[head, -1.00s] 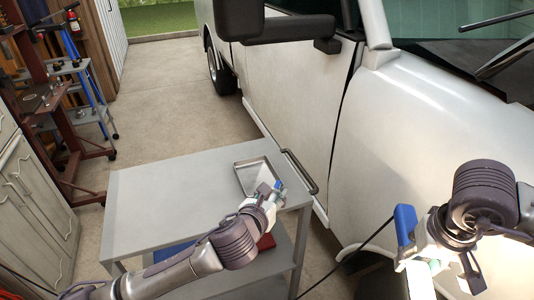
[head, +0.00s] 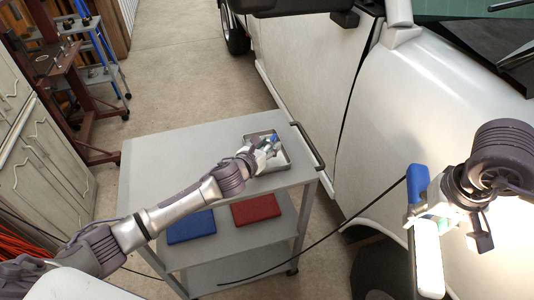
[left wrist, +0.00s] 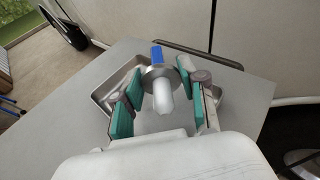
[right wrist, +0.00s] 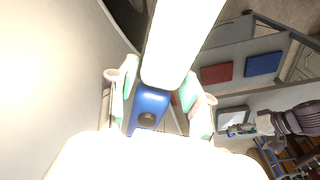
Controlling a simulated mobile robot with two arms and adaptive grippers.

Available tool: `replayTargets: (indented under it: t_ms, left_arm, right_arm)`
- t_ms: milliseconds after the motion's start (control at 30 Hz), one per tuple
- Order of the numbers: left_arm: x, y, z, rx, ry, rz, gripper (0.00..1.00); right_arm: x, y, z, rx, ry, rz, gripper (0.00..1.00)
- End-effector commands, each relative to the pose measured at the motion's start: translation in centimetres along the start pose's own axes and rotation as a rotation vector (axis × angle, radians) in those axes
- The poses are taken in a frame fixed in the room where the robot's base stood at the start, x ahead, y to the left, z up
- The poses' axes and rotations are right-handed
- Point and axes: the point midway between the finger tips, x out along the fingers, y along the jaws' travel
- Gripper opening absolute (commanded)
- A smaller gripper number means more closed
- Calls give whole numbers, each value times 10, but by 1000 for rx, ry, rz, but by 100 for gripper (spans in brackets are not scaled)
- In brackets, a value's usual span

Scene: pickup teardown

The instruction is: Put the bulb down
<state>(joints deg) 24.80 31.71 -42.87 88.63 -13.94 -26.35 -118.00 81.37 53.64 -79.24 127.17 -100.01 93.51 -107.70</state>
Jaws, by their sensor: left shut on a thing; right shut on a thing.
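The bulb (left wrist: 161,92) has a clear-white tip, a grey collar and a blue base. My left gripper (head: 266,149) is shut on it, and it also shows in the left wrist view (left wrist: 162,84). In the head view the bulb's blue part (head: 274,139) shows over the metal tray (head: 281,165) on the grey cart (head: 180,150). I cannot tell whether the bulb touches the tray. My right gripper (right wrist: 160,98) is shut on a blue-bodied work lamp (right wrist: 150,108) with a bright white light bar, beside the white vehicle.
The cart's top is clear to the left of the tray. A blue box (head: 191,226) and a red box (head: 255,208) lie on its lower shelf. The white vehicle (head: 305,100) stands close on the right, and a dark cable (head: 345,232) runs from the lamp.

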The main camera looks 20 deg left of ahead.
Motion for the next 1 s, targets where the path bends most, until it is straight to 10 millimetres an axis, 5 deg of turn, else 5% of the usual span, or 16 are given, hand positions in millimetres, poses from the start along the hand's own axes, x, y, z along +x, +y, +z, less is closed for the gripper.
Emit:
replayTargets:
  t_ms: [400, 800, 833, 1000]
  left_arm:
    - [12, 6, -39, -1, 1, -1, 10]
    - [14, 7, -44, 1, 0, -1, 10]
    - [14, 7, -43, 0, 0, -1, 47]
    - [14, 7, -42, 1, 1, -1, 52]
  right_arm:
    - [-3, 0, -1, 0, 2, -1, 0]
    - [0, 0, 0, 0, 2, -1, 0]
    - [-1, 0, -1, 0, 2, -1, 0]
    - [-1, 0, -1, 0, 2, -1, 0]
